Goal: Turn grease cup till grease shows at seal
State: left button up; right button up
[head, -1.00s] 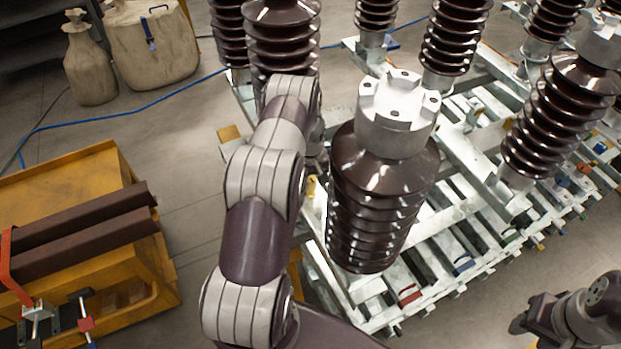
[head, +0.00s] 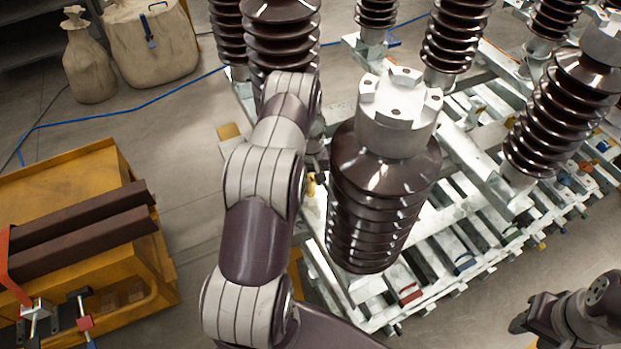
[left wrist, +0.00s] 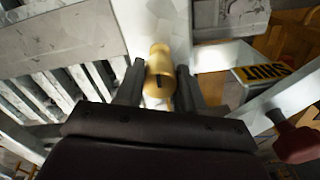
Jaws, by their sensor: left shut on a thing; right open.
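The brass grease cup (left wrist: 159,62) lies between the two fingers of my left gripper (left wrist: 158,82) in the left wrist view. It is a small golden cylinder with a short dark mark on its side. The fingers are shut on it. In the head view a small part of the brass cup (head: 311,186) shows beside my left arm, low by the large brown insulator (head: 380,210). My left fingers are mostly hidden there. My right gripper (head: 522,322) is open and empty at the lower right, away from the frame. I cannot make out grease or the seal.
Several ribbed insulators stand on a pale slatted metal frame (head: 440,262). A yellow bench (head: 75,165) with brown bars is at the left. The wrist view shows a yellow-black sign (left wrist: 262,75) and a red knob (left wrist: 297,143) at right. Sacks stand behind on open floor.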

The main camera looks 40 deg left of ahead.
pick_arm(q)
jog(key=m+b, duration=0.2)
jog(key=m, duration=0.2)
jog(key=shift+s+f, duration=0.1)
jog(key=shift+f, duration=0.05)
jog(key=m+b, duration=0.1)
jog(key=m, duration=0.3)
jog(key=shift+m+b, duration=0.4)
jog(key=m+b, duration=0.1)
jog(key=m, duration=0.4)
jog(key=shift+a, duration=0.1)
jog(key=m, duration=0.2)
jog(key=m+b, duration=0.1)
jog(key=m, duration=0.1)
jog(key=shift+a+r+m, duration=0.1)
jog(key=shift+r+m, duration=0.1)
jog(key=shift+m, duration=0.1)
